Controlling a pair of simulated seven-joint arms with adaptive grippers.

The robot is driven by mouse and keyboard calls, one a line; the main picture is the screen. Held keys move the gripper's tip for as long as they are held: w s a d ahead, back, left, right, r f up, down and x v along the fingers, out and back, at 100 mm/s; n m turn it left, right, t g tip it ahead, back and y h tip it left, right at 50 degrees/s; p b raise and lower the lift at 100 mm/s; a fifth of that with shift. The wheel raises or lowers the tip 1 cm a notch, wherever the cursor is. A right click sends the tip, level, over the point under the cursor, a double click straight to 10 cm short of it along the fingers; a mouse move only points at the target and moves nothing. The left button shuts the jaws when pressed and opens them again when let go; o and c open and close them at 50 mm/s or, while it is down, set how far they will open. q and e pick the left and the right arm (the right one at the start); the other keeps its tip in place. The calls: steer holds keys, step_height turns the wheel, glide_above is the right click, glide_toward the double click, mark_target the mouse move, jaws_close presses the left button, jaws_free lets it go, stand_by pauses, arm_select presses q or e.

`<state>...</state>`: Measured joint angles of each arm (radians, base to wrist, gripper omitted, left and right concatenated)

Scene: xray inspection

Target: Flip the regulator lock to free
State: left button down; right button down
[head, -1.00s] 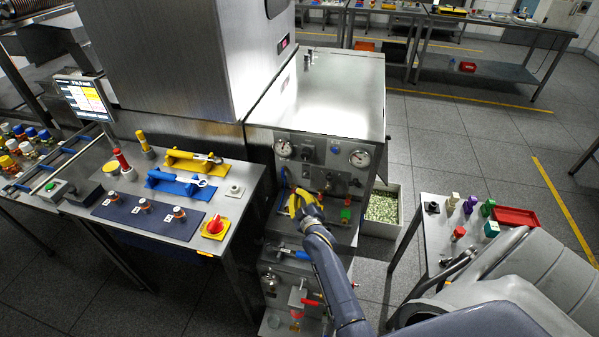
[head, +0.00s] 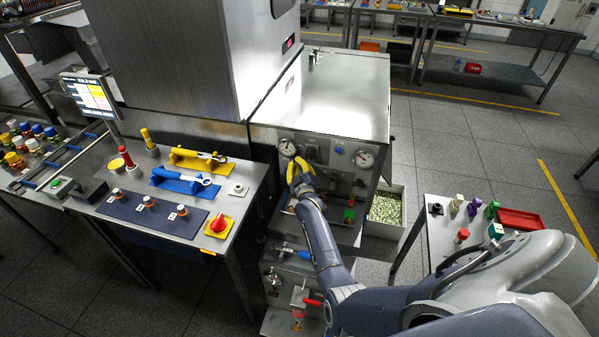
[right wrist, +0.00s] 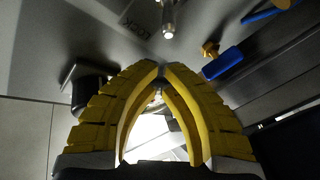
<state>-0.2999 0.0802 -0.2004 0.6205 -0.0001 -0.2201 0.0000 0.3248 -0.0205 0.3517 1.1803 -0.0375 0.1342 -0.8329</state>
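In the right wrist view, a small metal lever (right wrist: 168,18) with a pale rounded tip stands out from the grey panel, just beyond my fingertips. An upside-down label reading LOCK (right wrist: 135,32) is on the panel beside it. My right gripper (right wrist: 162,68) has yellow ribbed fingers with their tips together and nothing visible between them; the tips look apart from the lever. In the head view my right gripper (head: 299,168) is at the upper left of the regulator panel (head: 325,178), just below the left gauge (head: 287,147), and the lever is hidden there. My left gripper is not in view.
A blue-handled valve (head: 303,254) and a red handle (head: 312,302) are below. A tool table (head: 228,260) stands at left, a small side table (head: 425,250) at right.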

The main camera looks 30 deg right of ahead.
steer(key=shift+s+d+f, duration=0.3)
steer(key=shift+s+f, duration=0.35)
steer(key=shift+s+d+f, duration=0.3)
steer(key=shift+s+f, duration=0.3)
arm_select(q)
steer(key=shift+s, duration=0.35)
arm_select(e)
steer(key=shift+s+a+f+n+t, duration=0.15)
steer(key=shift+f+n+t, duration=0.15)
steer(key=shift+t, duration=0.3)
